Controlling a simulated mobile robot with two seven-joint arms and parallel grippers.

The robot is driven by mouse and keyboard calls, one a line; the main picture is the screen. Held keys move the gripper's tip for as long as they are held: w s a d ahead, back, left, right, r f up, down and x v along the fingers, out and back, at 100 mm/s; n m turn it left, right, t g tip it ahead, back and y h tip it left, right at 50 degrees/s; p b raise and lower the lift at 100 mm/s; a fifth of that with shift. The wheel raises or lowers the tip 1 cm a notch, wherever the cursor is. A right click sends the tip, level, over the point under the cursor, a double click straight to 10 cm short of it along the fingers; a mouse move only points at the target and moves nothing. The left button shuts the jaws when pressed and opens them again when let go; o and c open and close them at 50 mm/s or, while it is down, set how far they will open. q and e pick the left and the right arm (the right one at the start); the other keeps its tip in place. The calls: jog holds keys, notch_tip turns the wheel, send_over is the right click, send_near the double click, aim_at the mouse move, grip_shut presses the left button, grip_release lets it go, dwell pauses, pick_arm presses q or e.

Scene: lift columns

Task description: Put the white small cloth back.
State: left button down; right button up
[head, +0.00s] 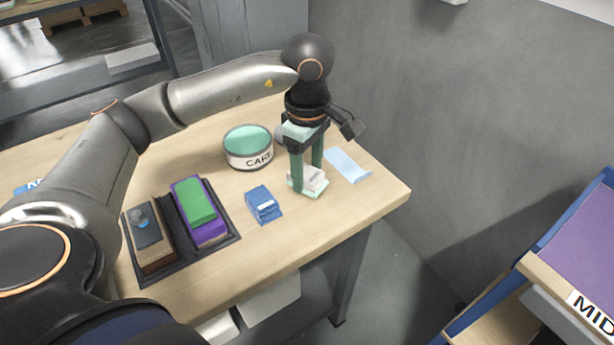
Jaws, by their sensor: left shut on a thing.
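The white small cloth (314,178) is a small folded white piece at the right end of the wooden table. My left gripper (307,184) comes down over it from above, with its green fingers shut on it. A pale green layer shows at the lower edge by the fingertips. I cannot tell whether the cloth touches the tabletop or is just above it. The fingers hide part of the cloth. My right gripper is not in view.
A round tin marked CARE (248,158) stands behind left. A blue folded item (263,204) and a flat light blue cloth (347,165) lie either side of the gripper. A grey wall (460,110) stands beyond the table (330,225).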

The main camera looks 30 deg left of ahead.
aim_at(307, 174)
pick_arm(q)
jog(key=shift+f, duration=1.1)
jog(key=shift+f, duration=0.1)
jog(key=shift+f, duration=0.15)
jog(key=shift+c, duration=0.7)
grip_release()
notch_tip(307, 174, up, 13)
jog(key=p, duration=0.1)
jog(key=shift+f, duration=0.2)
